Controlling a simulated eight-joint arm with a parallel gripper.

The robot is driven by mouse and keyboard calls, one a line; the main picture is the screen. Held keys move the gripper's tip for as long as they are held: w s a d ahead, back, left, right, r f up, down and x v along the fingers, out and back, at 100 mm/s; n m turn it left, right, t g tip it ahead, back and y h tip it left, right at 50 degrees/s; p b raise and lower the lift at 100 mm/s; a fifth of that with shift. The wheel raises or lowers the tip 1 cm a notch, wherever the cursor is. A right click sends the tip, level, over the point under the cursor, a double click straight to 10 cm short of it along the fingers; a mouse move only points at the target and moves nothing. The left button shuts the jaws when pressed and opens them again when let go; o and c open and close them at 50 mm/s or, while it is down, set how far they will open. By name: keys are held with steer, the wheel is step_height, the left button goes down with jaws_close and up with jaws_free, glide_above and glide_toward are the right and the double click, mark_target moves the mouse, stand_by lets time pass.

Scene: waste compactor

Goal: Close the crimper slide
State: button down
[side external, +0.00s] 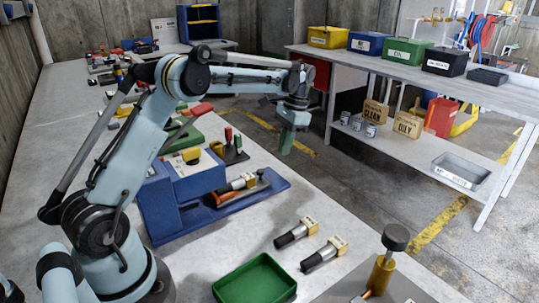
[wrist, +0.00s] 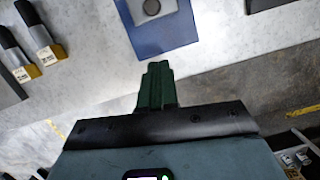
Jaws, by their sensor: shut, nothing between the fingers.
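The blue crimper (side external: 180,190) stands on the grey bench, left of the middle in the side view. Its flat blue base plate (side external: 268,197) runs out to the right. I cannot tell which part is the slide.
Two fittings (side external: 310,243) and a green tray (side external: 255,280) lie nearer on the bench. A stand with red and green handles (side external: 232,150) is behind the crimper. A shelf table (side external: 450,85) with coloured bins stands across the aisle. The floor between is open.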

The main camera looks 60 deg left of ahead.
mark_target(238, 181)
steer(key=x, duration=0.3)
steer(key=s, duration=0.3)
steer(key=shift+a+f, duration=0.3)
steer(key=shift+f, duration=0.05)
steer(key=shift+s, duration=0.5)
steer(key=shift+s, duration=0.1)
steer(key=s, duration=0.9)
steer(key=shift+f, duration=0.1)
